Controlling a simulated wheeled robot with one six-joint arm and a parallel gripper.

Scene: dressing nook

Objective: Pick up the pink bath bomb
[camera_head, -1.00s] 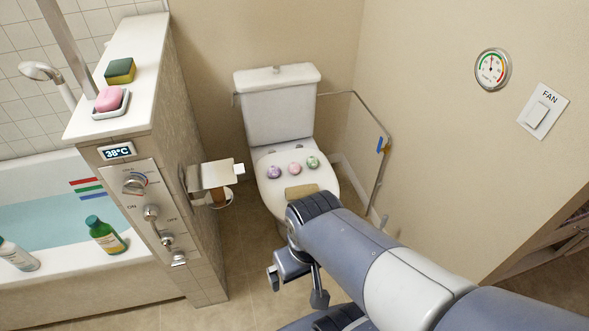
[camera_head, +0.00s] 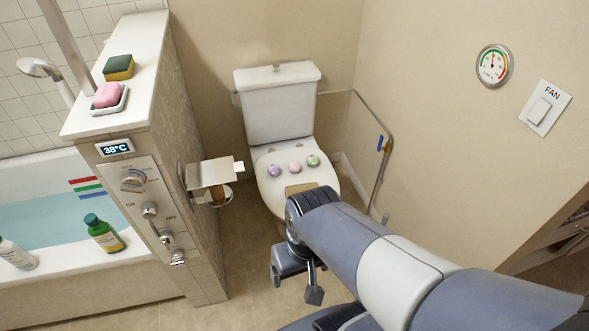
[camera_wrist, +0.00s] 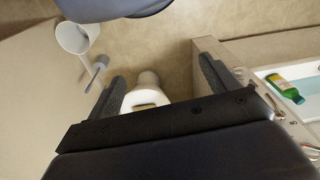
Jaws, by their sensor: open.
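The pink bath bomb (camera_head: 294,167) is a small round ball on the white closed toilet lid (camera_head: 268,196). It sits in the middle of a row, between a purple ball (camera_head: 274,170) and a green ball (camera_head: 313,160). My gripper (camera_head: 300,279) is open and empty, in front of the toilet and apart from the balls. In the wrist view my gripper's two fingers (camera_wrist: 160,75) stand wide apart, with part of the white toilet (camera_wrist: 147,82) between them. The balls cannot be made out in the wrist view.
A tan block (camera_head: 299,189) lies on the lid's front. At left are a tiled half wall with a paper holder (camera_head: 212,173) and a bathtub with a green bottle (camera_head: 103,233). A grab rail (camera_head: 379,175) stands right of the toilet. A white container (camera_wrist: 75,38) shows in the wrist view.

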